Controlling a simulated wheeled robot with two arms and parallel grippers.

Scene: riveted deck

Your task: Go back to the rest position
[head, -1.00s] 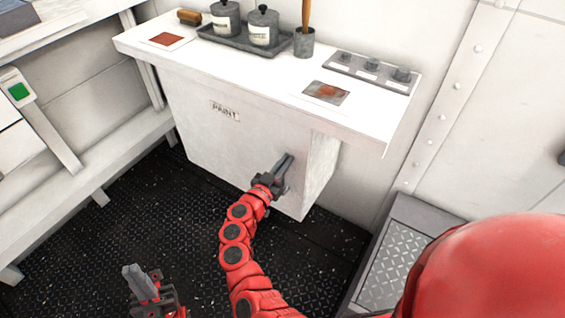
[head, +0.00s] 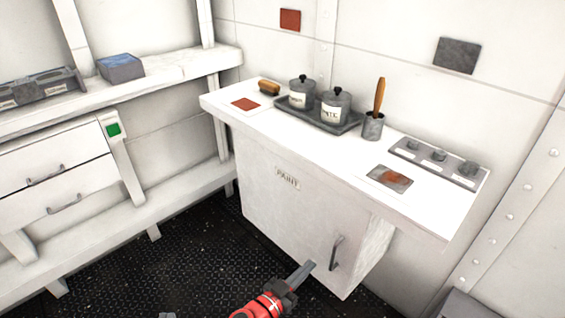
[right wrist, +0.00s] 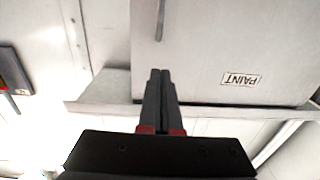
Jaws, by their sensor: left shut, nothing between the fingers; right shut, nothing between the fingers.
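My right gripper (head: 303,273) is shut and empty, in front of the white paint cabinet (head: 265,215) and a little left of its dark handle (head: 336,252). In the right wrist view, the shut fingers of my right gripper (right wrist: 160,75) point toward the cabinet front. The handle (right wrist: 160,20) and the upside-down PAINT label (right wrist: 240,79) show there, with nothing between the fingers. Only a grey tip of my left gripper (head: 167,315) shows at the bottom edge of the head view; it is shut.
On the cabinet top stand a tray (head: 349,126) with two pots, a brush cup (head: 372,127), a grey knob panel (head: 445,163) and a stained plate (head: 390,178). A shelf with drawers (head: 60,170) stands at the left. The dark deck (head: 170,270) is clear between them.

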